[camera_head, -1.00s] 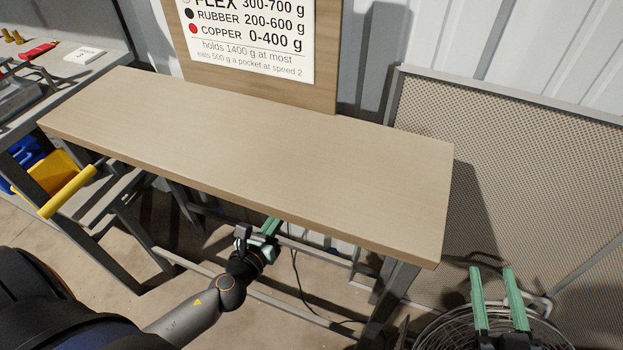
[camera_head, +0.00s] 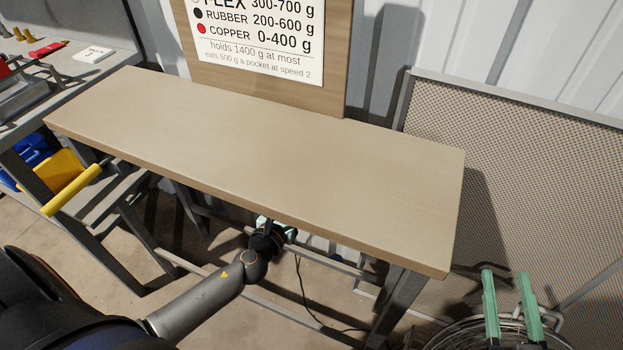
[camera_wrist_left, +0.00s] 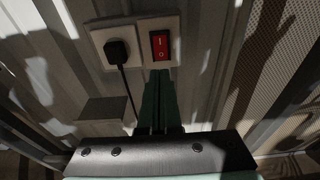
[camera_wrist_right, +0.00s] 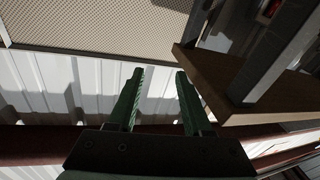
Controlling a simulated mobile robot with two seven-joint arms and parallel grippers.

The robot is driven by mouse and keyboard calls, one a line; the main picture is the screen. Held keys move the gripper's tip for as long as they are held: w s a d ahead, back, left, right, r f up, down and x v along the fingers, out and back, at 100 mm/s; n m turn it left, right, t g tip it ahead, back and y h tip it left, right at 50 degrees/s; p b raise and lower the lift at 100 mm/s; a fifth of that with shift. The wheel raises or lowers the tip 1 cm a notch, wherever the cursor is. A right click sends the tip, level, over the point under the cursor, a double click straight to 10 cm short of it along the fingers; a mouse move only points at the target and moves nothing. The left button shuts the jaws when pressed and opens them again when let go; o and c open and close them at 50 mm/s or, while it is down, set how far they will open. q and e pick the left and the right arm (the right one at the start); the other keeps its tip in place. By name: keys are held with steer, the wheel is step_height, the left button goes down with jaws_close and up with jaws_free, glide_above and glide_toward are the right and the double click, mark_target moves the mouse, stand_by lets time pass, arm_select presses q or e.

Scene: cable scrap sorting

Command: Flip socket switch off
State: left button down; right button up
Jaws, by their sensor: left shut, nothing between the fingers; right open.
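The red socket switch (camera_wrist_left: 160,45), a rocker marked I and O, sits on a pale wall plate in the left wrist view. Beside it on the left is a socket with a black plug (camera_wrist_left: 117,50) in it. My left gripper (camera_wrist_left: 160,76) is shut and empty, its green fingertips just below the switch; I cannot tell whether they touch it. In the head view my left gripper (camera_head: 275,226) is under the bench's front edge, mostly hidden. The switch is hidden there. My right gripper (camera_head: 508,274) is open and empty at the lower right, and also shows in the right wrist view (camera_wrist_right: 159,73).
The bare wooden bench (camera_head: 260,160) spans the middle, above my left gripper. A black cable (camera_head: 305,295) hangs below it. A perforated panel (camera_head: 510,140) leans at the right, near a wire coil (camera_head: 465,335). A yellow-handled bin (camera_head: 62,175) stands at the left.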

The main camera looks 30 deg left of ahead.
arm_select(q)
steer(key=w+f+b, duration=0.1)
steer(key=w, duration=0.6)
steer(key=shift+w+a+f, duration=0.15)
steer(key=shift+w+a, duration=0.05)
steer(key=shift+w, duration=0.2)
arm_select(e)
step_height(320, 180, up, 9)
steer(key=s+n+t+y, duration=0.1)
steer(key=n+t+y, duration=0.1)
steer(key=t+y, duration=0.1)
steer(key=shift+s+a+n, duration=0.3)
steer(key=shift+s+a, duration=0.05)
steer(key=shift+f, duration=0.15)
